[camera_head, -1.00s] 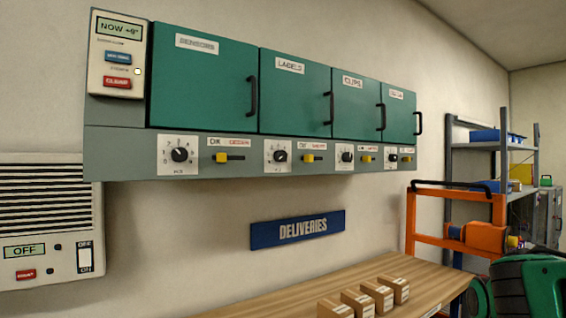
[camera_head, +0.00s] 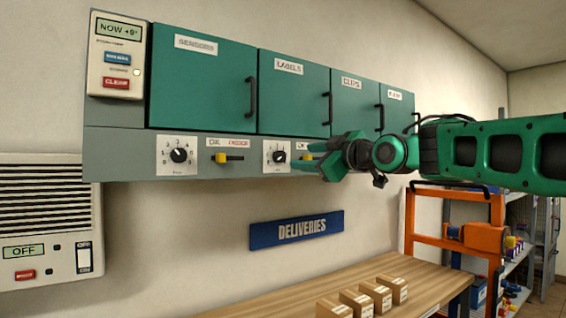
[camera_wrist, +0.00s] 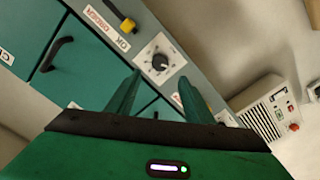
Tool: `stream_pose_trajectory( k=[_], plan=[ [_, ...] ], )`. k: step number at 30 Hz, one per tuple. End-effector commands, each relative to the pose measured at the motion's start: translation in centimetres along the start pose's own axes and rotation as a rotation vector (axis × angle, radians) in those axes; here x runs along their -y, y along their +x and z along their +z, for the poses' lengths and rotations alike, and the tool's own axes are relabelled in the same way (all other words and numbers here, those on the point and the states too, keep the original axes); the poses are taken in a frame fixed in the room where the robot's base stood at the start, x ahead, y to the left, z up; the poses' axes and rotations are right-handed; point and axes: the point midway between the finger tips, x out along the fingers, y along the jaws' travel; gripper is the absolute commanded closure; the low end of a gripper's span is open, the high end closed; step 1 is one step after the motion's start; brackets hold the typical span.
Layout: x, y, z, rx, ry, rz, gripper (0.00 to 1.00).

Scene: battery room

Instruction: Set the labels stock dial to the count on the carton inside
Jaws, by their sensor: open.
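The labels stock dial (camera_head: 278,156) is a black knob on a white numbered plate below the LABELS door (camera_head: 292,95). Its numbers are too small to read. My gripper (camera_head: 316,160) is open and empty, in front of the strip just right of this dial. In the wrist view the dial (camera_wrist: 160,62) shows just beyond and between the spread fingertips (camera_wrist: 160,78), apart from them. The LABELS door is shut, so the carton inside is hidden. The yellow slider (camera_head: 306,156) by the dial is partly covered by my gripper.
The SENSORS door (camera_head: 205,80) and CLIPS door (camera_head: 355,100) are shut too. A panel with NOW display (camera_head: 117,55) is at the left. Below are a DELIVERIES sign (camera_head: 297,229) and a wooden table (camera_head: 300,298) with several small cartons (camera_head: 377,296). An orange frame (camera_head: 450,215) stands right.

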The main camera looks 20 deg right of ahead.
Motion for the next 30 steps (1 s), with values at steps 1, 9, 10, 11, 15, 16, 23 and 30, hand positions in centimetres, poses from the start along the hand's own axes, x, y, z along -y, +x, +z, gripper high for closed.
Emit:
stream_pose_trajectory(
  k=[1, 9, 10, 11, 15, 16, 23, 30],
  plan=[
    [0.1, 0.5, -0.1, -0.004, -0.002, -0.002, 0.52],
    [0.2, 4.6, -0.1, -0.003, 0.000, -0.003, 0.52],
    [0.2, 5.2, -0.1, -0.004, -0.001, -0.003, 0.52],
    [0.2, 5.7, -0.1, -0.004, 0.000, -0.004, 0.52],
    [0.2, 7.9, -0.1, -0.003, 0.000, -0.003, 0.52],
    [0.2, 8.3, -0.1, -0.002, 0.000, -0.002, 0.52],
    [0.1, 10.3, -0.1, -0.001, 0.000, -0.001, 0.52],
    [0.1, 10.6, -0.1, -0.001, 0.000, -0.001, 0.52]
  ],
)
